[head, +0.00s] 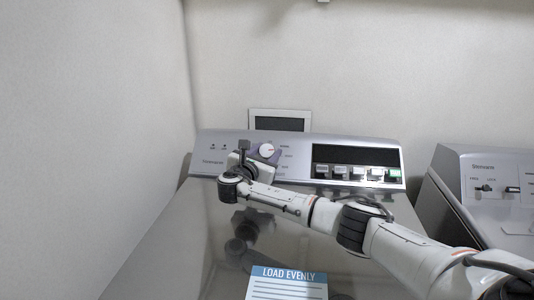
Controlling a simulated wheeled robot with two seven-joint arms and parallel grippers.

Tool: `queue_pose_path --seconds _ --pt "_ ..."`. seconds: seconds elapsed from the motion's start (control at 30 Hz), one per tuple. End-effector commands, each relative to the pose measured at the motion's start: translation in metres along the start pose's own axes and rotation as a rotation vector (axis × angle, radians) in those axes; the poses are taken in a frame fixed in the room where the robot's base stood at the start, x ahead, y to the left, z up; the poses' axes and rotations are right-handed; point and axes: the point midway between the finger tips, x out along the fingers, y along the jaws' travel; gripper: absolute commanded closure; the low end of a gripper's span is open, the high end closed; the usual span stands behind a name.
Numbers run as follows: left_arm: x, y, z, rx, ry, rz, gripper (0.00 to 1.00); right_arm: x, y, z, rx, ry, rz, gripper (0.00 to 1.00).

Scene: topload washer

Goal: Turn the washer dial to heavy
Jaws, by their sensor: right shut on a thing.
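The washer's control panel (235,140) stands at the back of the lid, with a round light-coloured dial (267,149) left of its middle. Small setting labels beside the dial are too small to read. My right arm reaches in from the lower right, and its gripper (251,153) is at the dial's left side, shut on the dial. The wrist and fingers hide part of the dial's lower left, and I cannot tell which setting it points to. My left gripper is not in view.
The closed grey washer lid (180,245) carries a blue and white "LOAD EVENLY" label (287,284). A row of buttons (350,172) sits under a dark display right of the dial. A second appliance (485,185) stands at the right. A wall rises at the left.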

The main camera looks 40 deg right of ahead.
Motion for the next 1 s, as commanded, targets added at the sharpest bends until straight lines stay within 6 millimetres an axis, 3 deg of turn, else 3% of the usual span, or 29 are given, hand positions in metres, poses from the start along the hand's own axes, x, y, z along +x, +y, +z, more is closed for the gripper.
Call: queue_pose_path --seconds 0.2,0.23,0.33,0.73,1.0 --pt "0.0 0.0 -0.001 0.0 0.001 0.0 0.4 0.0 -0.001 0.0 -0.002 -0.001 -0.002 0.81" --pt "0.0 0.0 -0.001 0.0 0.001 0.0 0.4 0.0 -0.001 0.0 -0.002 -0.001 -0.001 0.53" --pt "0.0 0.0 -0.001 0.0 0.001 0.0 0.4 0.0 -0.001 0.0 -0.002 -0.001 -0.001 0.4" --pt "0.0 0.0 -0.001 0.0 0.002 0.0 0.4 -0.008 0.0 0.0 -0.001 0.0 0.002 0.4" --pt "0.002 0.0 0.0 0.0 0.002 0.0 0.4 -0.058 0.001 -0.001 -0.001 0.001 0.005 0.4"
